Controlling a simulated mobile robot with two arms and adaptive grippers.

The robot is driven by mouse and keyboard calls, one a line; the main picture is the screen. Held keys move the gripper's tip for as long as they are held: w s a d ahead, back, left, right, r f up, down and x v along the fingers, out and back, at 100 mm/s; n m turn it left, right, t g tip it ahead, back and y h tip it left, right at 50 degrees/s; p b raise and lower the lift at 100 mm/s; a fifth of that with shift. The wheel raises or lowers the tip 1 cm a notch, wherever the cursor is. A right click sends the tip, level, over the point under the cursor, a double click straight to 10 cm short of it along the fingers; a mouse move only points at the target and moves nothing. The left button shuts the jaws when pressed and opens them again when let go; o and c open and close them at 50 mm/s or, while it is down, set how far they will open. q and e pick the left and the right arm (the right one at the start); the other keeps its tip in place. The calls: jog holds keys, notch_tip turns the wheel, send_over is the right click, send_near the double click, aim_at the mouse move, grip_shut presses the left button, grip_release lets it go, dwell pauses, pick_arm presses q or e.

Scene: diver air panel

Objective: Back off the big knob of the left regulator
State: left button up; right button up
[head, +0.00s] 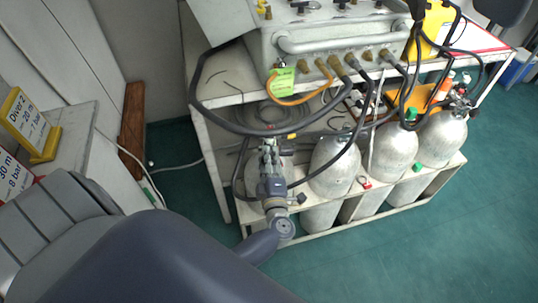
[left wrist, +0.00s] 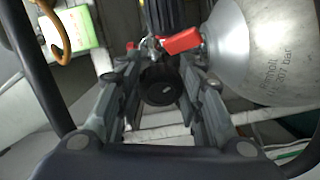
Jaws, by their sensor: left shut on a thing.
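The big knob (left wrist: 160,86) of the left regulator is a round black cap seen nearly face-on in the left wrist view. My left gripper (left wrist: 161,68) has one finger on each side of it and is shut on it. In the head view my left gripper (head: 268,148) reaches over the left gas cylinder on the rack and hides the knob and most of the regulator. My right gripper is in neither view.
A silver cylinder (head: 333,165) stands just right of the gripper, with more cylinders farther right. Black hoses hang from the panel box (head: 330,42) above, close around my gripper. A red tag (left wrist: 182,41) is near the right finger. The green floor (head: 430,250) is clear.

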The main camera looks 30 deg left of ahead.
pick_arm(q)
jog(key=shift+n+h, duration=0.4)
jog(key=shift+n, duration=1.3)
jog(key=o, duration=1.1)
jog(key=shift+s, duration=0.1)
jog(key=v, duration=0.7)
jog(key=shift+s+d+r, duration=0.1)
jog(key=shift+d, duration=0.1)
jog(key=shift+c, duration=0.2)
